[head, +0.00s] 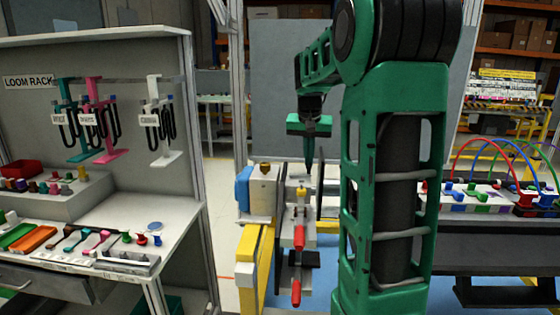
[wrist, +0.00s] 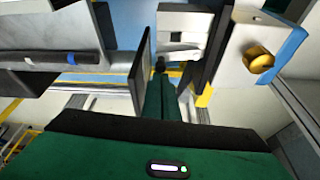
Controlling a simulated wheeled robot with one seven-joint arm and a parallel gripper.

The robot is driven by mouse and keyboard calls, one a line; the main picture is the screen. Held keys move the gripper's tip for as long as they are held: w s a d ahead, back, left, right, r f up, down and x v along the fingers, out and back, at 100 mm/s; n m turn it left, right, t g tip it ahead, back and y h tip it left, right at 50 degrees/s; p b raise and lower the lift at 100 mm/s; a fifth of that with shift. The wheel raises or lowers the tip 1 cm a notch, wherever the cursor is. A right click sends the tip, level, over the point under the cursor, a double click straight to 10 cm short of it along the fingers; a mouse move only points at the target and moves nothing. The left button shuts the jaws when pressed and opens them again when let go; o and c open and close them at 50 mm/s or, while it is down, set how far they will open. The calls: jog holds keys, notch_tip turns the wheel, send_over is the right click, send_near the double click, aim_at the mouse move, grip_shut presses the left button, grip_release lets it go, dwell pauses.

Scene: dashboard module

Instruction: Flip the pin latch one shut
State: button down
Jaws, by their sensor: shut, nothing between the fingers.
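My gripper (head: 308,168) points down above the far end of the dashboard module, its fingers together and empty. In the wrist view its green fingers (wrist: 162,80) meet near a pale grey part of the module (wrist: 183,32). A red handle (head: 299,236) sits lower, and another red handle (head: 296,293) hangs near the bottom. I cannot tell which is pin latch one, or whether the fingers touch anything.
A block with a brass knob (head: 264,170) and a blue block (head: 243,187) stand left of the latches; the knob (wrist: 258,60) is at right in the wrist view. A dark upright plate (wrist: 139,70) is close beside the fingers. A yellow beam (head: 254,270) runs below.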

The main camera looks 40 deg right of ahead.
jog(key=shift+d, duration=0.15)
jog(key=shift+w+a, duration=0.25)
jog(key=shift+w, duration=0.5)
jog(key=shift+w+d, duration=0.1)
